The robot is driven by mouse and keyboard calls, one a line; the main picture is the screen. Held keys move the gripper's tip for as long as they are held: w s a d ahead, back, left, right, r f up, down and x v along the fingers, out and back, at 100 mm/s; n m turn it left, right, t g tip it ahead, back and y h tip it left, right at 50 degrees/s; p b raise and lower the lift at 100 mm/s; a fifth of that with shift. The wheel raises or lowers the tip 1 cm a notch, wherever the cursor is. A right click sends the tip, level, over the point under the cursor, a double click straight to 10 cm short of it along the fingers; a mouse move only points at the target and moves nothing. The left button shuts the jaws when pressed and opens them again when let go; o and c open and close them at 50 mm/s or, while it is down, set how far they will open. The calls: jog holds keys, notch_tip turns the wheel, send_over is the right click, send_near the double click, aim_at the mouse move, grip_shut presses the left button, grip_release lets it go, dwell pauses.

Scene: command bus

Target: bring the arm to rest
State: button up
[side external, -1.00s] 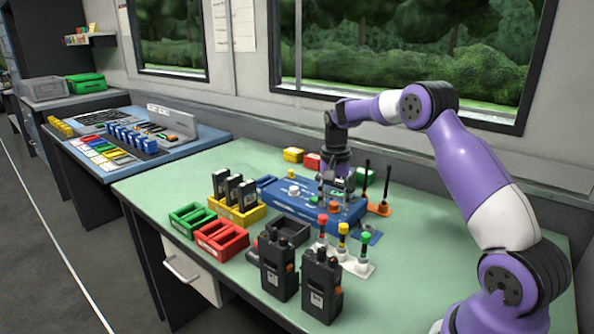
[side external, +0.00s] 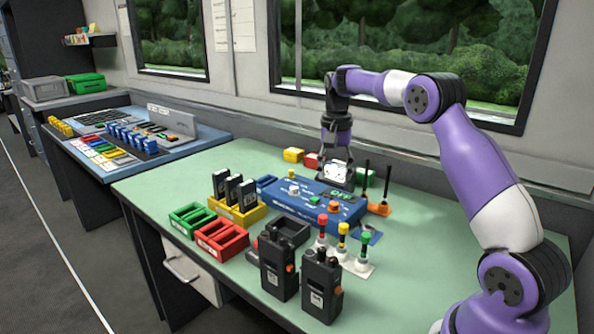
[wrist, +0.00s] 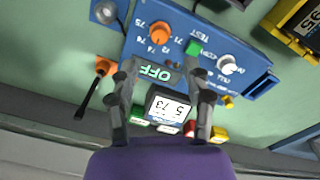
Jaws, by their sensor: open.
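My gripper (side external: 336,158) hangs fingers down above the back of the blue test box (side external: 290,207), at the end of my purple and white arm. In the wrist view my gripper (wrist: 160,62) has its two dark fingers spread, with nothing held between them. Beyond them, the blue box (wrist: 135,50) shows an orange knob (wrist: 160,32), a white knob (wrist: 228,63) and a green display reading OFF (wrist: 155,73).
Two black radios (side external: 320,285) stand at the table's front. Red, yellow and green trays (side external: 222,238) are to the left. Antennas on an orange base (side external: 379,209) stand right of the box, and coloured-top posts (side external: 343,240) in front. The window wall is close behind.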

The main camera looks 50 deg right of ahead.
jog(key=s+a+r+n+t, duration=0.2)
jog(key=s+a+r+n, duration=0.4)
jog(key=a, duration=0.4)
jog(key=s+a+f+n+t, duration=0.1)
jog(key=s+a+n+t, duration=0.2)
jog(key=s+a+n, duration=0.3)
jog(key=s+a, duration=0.3)
jog(key=s, duration=0.1)
jog(key=shift+s+a+f+n+t, duration=0.2)
jog(key=shift+a+f+n+t, duration=0.1)
jog(key=shift+a+t, duration=0.1)
jog(key=shift+o, duration=0.4)
